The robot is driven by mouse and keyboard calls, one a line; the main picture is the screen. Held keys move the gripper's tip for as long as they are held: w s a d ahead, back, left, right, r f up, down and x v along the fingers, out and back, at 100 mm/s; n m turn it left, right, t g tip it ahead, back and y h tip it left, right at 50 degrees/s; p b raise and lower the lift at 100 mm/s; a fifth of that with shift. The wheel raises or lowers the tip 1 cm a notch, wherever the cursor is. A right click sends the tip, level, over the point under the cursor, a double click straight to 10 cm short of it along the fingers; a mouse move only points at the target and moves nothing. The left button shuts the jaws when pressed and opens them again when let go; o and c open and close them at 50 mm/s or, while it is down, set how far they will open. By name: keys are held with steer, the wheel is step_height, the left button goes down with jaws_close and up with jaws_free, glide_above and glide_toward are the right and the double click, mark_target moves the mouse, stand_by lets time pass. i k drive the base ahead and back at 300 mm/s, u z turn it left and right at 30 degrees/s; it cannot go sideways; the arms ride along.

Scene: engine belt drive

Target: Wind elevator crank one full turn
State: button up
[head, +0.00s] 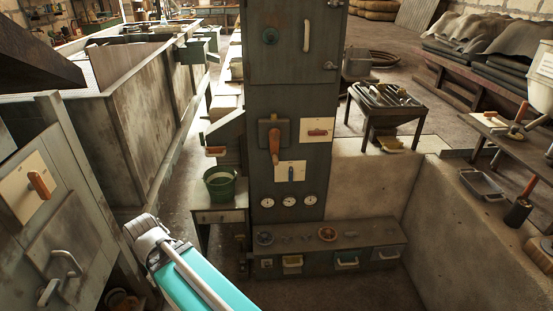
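A dark upright cabinet (288,95) stands in the middle of the head view. On its front an orange-brown handle (274,146) hangs straight down from a dark square mount. It looks most like a crank, but I cannot tell for sure that it is the elevator crank. Another orange-brown handle (39,184) sits tilted on a cream plate on the left cabinet. A small orange lever (318,132) lies level on a cream plate right of the hanging handle. My teal and grey arm reaches up from the bottom edge. My gripper is not visible, so its state is hidden.
A green bucket (221,184) stands on a small table left of the cabinet. A concrete wall (453,240) bounds the right. Floor shows before the bench.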

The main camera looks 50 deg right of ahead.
mark_target(274, 134)
steer(key=z, duration=0.05)
steer(key=k, duration=1.5)
steer(key=z, duration=1.35)
steer(key=i, duration=1)
